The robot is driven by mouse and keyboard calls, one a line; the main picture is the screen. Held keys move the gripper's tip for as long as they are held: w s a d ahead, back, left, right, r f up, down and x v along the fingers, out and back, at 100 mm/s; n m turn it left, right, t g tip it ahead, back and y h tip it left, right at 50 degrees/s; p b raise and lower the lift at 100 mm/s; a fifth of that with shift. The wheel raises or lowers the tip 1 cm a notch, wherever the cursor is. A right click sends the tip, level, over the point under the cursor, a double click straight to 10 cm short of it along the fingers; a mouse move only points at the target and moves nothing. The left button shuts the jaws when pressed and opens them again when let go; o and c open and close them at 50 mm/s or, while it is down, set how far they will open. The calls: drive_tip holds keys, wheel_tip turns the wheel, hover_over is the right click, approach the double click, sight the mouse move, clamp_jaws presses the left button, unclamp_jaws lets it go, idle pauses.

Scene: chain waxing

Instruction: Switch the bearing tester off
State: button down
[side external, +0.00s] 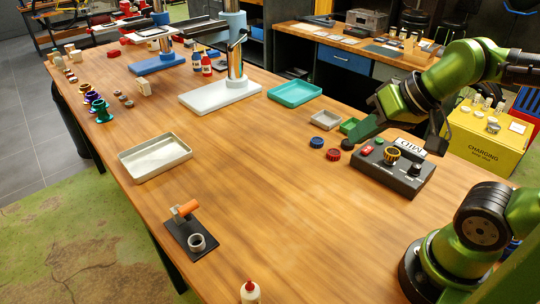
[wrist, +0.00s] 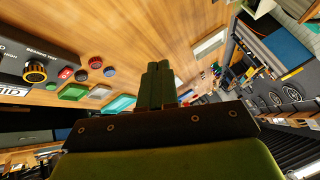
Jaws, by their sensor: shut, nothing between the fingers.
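The bearing tester (side external: 395,178) is a dark grey box at the right of the table, with a red switch (side external: 367,150), a yellow-ringed knob (side external: 392,155) and a black knob (side external: 414,169). In the wrist view its face (wrist: 25,56) is at the left edge, with the red switch (wrist: 66,73) and yellow-ringed knob (wrist: 35,72). I cannot tell the switch's position. My gripper (side external: 353,138) is shut and empty, with its fingertips close to the tester's far-left corner in the side view. In the wrist view the fingers (wrist: 158,68) are together, apart from the tester.
A blue cap (side external: 317,142), a red cap (side external: 333,154) and a black one lie beside the tester. A grey tray (side external: 325,120) and a green tray (side external: 350,125) stand behind them, near my fingers. A teal tray (side external: 295,93) is further back. The middle table is clear.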

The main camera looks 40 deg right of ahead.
drive_tip(key=w+d+f+m+g+h, duration=0.1)
drive_tip(key=w+d+f+g, duration=0.15)
drive_tip(key=d, duration=0.35)
drive_tip(key=w+d+f+g+h, duration=0.1)
drive_tip(key=w+d, duration=0.3)
drive_tip(key=d, duration=0.1)
drive_tip(key=n+g, duration=0.4)
drive_tip(key=n, duration=0.1)
hover_over(365, 151)
drive_tip(key=shift+f, duration=0.45)
wheel_tip(365, 151, down, 14)
drive_tip(key=shift+f, duration=0.2)
